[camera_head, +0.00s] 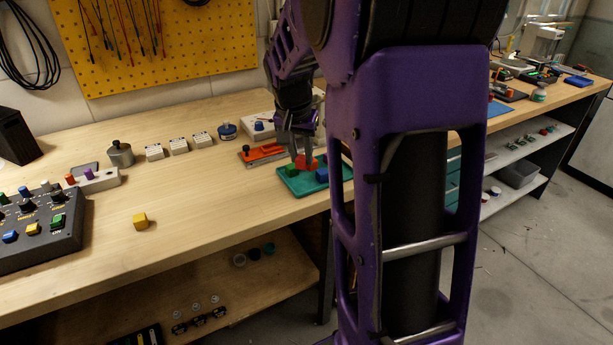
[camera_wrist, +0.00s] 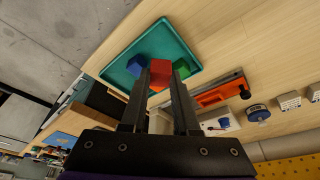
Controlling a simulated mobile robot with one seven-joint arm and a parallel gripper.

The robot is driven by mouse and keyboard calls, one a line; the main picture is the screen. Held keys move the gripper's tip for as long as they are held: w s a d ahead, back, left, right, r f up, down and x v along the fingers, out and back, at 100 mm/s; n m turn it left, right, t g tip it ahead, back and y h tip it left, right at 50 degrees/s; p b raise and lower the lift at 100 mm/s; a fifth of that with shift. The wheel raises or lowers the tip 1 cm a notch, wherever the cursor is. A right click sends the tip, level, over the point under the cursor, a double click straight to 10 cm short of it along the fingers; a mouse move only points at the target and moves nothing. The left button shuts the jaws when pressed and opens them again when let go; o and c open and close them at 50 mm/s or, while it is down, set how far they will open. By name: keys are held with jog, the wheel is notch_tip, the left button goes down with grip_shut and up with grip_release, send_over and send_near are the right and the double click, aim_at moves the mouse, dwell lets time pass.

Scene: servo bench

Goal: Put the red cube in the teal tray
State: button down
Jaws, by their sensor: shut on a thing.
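The red cube (camera_wrist: 159,72) is between the fingertips of my gripper (camera_wrist: 160,84) in the wrist view, and my gripper is shut on it. In the head view the red cube (camera_head: 305,162) is at the tips of my gripper (camera_head: 304,150), over the teal tray (camera_head: 295,189). The tray also shows in the wrist view (camera_wrist: 168,31). A green cube (camera_head: 291,170) and a blue cube (camera_head: 322,175) are in the tray, on either side of the red cube. I cannot tell whether the red cube touches the tray floor.
An orange-red tool (camera_head: 262,153) lies just behind the tray. A yellow cube (camera_head: 140,221) sits alone on the bench to the left, with clear wood around it. A control box (camera_head: 40,228) stands at the far left. The bench's front edge is close to the tray.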

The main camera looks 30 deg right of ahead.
aim_at(300, 165)
jog(key=shift+f+b, duration=0.5)
jog(key=shift+f, duration=2.25)
jog(key=shift+f, duration=0.1)
jog(key=shift+f, duration=0.15)
jog(key=c, duration=0.7)
grip_release()
jog(key=shift+o, duration=0.2)
jog(key=shift+r, duration=0.2)
jog(key=shift+r, duration=0.3)
jog(key=p+v, duration=0.2)
jog(key=v, duration=0.9)
jog(key=shift+s+r, duration=0.15)
jog(key=shift+r, duration=0.1)
